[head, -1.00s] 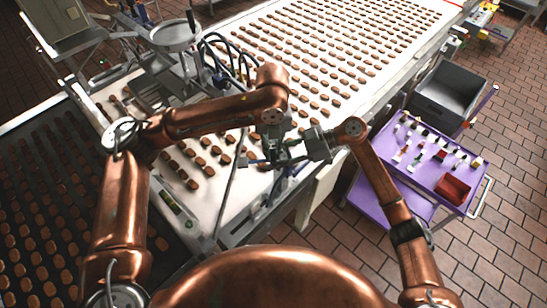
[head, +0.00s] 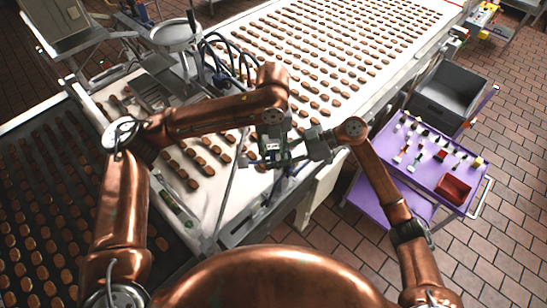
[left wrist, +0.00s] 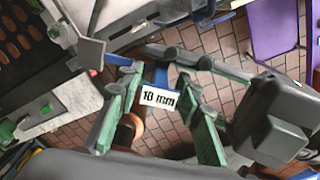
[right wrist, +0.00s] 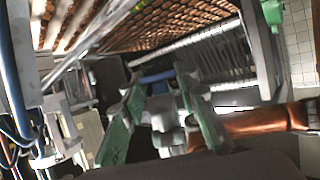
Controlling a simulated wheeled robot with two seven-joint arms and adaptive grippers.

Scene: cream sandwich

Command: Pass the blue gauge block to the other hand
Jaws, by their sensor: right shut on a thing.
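The blue gauge block (left wrist: 161,76) carries a white "10 mm" label and lies between the fingers of both grippers in the left wrist view. In the right wrist view its blue bar (right wrist: 157,77) spans my right gripper's fingertips (right wrist: 157,85). My right gripper (head: 296,160) is shut on the block. My left gripper (head: 266,163) meets it from the other side, and its green-padded fingers (left wrist: 158,85) stand on either side of the label. Whether the left pads touch the block is unclear. In the head view the grippers largely hide the block.
The conveyor (head: 310,60) with rows of brown biscuits runs behind the grippers. A purple cart (head: 400,170) with small items and a red bin (head: 453,188) stands at right, beside a grey crate (head: 447,92). Brick floor lies open in front of the cart.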

